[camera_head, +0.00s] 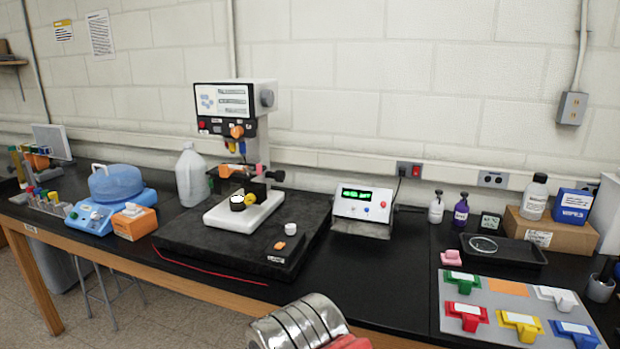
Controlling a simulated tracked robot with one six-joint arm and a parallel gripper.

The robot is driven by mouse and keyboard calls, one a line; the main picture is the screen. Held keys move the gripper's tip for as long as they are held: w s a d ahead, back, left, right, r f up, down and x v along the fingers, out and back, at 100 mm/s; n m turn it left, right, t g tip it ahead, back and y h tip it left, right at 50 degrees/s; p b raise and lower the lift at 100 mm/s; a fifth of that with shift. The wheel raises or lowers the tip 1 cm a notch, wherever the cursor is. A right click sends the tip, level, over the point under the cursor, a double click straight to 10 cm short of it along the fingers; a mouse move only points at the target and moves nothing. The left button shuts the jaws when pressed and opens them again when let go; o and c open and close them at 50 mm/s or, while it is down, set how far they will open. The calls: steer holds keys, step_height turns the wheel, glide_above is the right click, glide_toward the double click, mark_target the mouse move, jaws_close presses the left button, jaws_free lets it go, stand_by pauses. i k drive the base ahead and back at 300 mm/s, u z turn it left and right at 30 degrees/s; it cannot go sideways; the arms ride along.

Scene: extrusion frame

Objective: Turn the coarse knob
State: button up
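A white bench instrument (238,215) with a screen on its head stands on a black slab. A grey knob (267,98) sits on the right side of its head. A black knob (276,176) sticks out to the right, at stage height. I cannot tell from labels which one is the coarse knob. My gripper does not show. A ribbed silver body with red at the bottom edge seems to be part of my arm.
The black slab (190,249) carries a small white cup (290,229). A control box with a green display (362,206) stands to the right. A blue device (92,217), an orange box (134,223) and a jug (191,177) are left. Colored blocks lie on a grey board (450,325).

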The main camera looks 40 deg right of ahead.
mark_target(280, 176)
steer(key=z, duration=0.85)
steer(key=i, duration=1)
steer(key=u, duration=1.85)
